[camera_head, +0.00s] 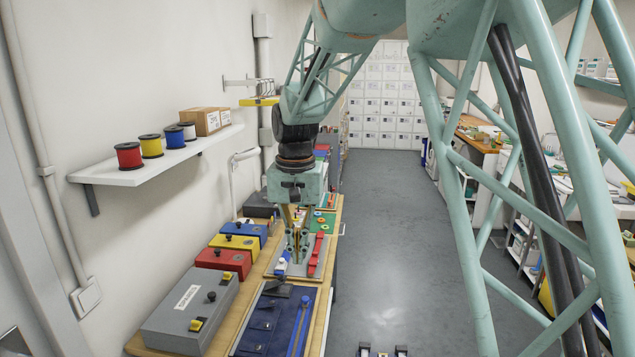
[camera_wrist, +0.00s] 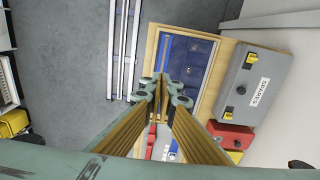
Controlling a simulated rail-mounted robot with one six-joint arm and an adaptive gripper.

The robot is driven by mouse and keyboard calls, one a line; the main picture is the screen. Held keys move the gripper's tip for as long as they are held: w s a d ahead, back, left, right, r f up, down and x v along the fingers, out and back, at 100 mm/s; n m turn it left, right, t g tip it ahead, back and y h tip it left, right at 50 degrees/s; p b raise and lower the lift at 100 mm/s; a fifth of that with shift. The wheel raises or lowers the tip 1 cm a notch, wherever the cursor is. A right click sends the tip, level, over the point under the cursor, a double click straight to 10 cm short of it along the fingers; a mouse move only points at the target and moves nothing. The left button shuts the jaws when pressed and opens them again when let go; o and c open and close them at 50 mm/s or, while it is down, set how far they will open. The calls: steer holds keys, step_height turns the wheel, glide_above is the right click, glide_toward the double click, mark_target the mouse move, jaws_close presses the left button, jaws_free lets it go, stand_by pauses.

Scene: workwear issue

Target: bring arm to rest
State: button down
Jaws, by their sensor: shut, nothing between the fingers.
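My arm reaches down over the wooden workbench (camera_head: 318,325) along the left wall. My gripper (camera_head: 297,243) points downward above the bench, near a grey plate with a blue-handled item and a red strip. In the wrist view my gripper (camera_wrist: 163,90) has its fingertips together with nothing seen between them. The gap between the fingertips and the things below cannot be judged exactly. Below lie a blue mat or garment with pockets (camera_head: 262,325) and a red strip (camera_head: 317,256).
Grey (camera_head: 185,312), red (camera_head: 222,261), yellow (camera_head: 234,243) and blue (camera_head: 246,232) boxes line the wall side of the bench. A shelf (camera_head: 135,174) above holds spools and a carton. Lockers (camera_head: 385,100) stand at the back.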

steer(key=s+d+r+t+b, duration=0.1)
steer(key=s+d+r, duration=0.6)
steer(key=s+d, duration=0.25)
steer(key=s+d+r+t+b, duration=0.1)
steer(key=s+d+r, duration=0.6)
steer(key=s, duration=0.4)
steer(key=s+d+f, duration=0.1)
steer(key=s+d, duration=0.2)
steer(key=s, duration=0.5)
steer(key=s+d+f+t+b, duration=0.1)
steer(key=s+d+f, duration=0.1)
steer(key=s, duration=0.6)
steer(key=s+d+f+n, duration=0.1)
steer(key=s+d, duration=0.3)
steer(key=s, duration=0.5)
steer(key=shift+d+f+t+b, duration=0.15)
steer(key=shift+d+t+b, duration=0.05)
steer(key=shift+t+b, duration=0.15)
steer(key=shift+w, duration=0.1)
